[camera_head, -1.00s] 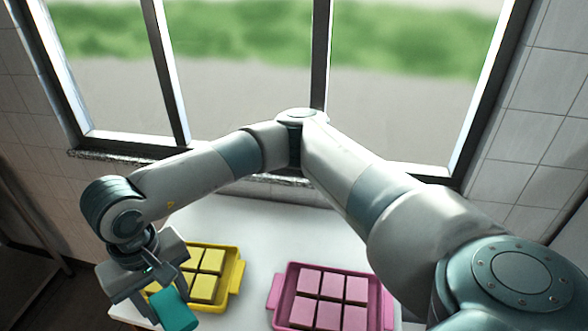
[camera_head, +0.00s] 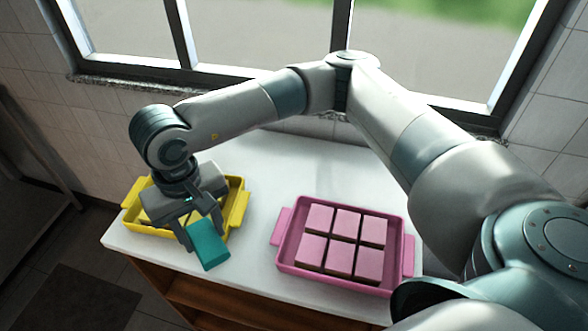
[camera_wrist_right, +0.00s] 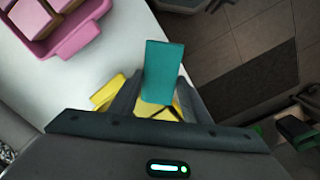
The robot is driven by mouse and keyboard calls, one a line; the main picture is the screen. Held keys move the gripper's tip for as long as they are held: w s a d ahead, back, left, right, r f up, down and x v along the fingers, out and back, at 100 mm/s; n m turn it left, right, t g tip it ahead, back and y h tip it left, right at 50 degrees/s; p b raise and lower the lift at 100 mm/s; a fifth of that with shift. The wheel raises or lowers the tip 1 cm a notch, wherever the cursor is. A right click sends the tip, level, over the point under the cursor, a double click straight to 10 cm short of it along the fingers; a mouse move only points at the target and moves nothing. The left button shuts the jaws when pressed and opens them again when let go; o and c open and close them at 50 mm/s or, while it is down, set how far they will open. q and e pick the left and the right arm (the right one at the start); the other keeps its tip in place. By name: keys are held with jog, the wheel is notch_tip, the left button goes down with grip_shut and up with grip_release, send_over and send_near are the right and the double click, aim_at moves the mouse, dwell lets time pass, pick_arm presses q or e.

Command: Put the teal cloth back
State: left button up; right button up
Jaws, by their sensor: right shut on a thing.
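The teal cloth (camera_head: 208,246) is a small folded block held between the fingers of my right gripper (camera_head: 194,226). The gripper is shut on it, in front of the yellow tray and over the front left part of the white table. The cloth also shows in the right wrist view (camera_wrist_right: 163,72), sticking out from between the fingers (camera_wrist_right: 160,100). I cannot tell from the head view how high the cloth is above the table. My left gripper is not in view.
A yellow tray (camera_head: 238,203) with yellow pieces stands at the table's left, partly hidden by my right gripper. A pink tray (camera_head: 285,238) with several pink pieces stands to the right. The white table (camera_head: 255,255) is bare between the trays. Dark floor (camera_head: 75,295) lies left of the table.

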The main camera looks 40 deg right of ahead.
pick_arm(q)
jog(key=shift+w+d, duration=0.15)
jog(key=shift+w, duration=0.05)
pick_arm(e)
jog(key=shift+f, duration=0.15)
jog(key=shift+d, duration=0.1)
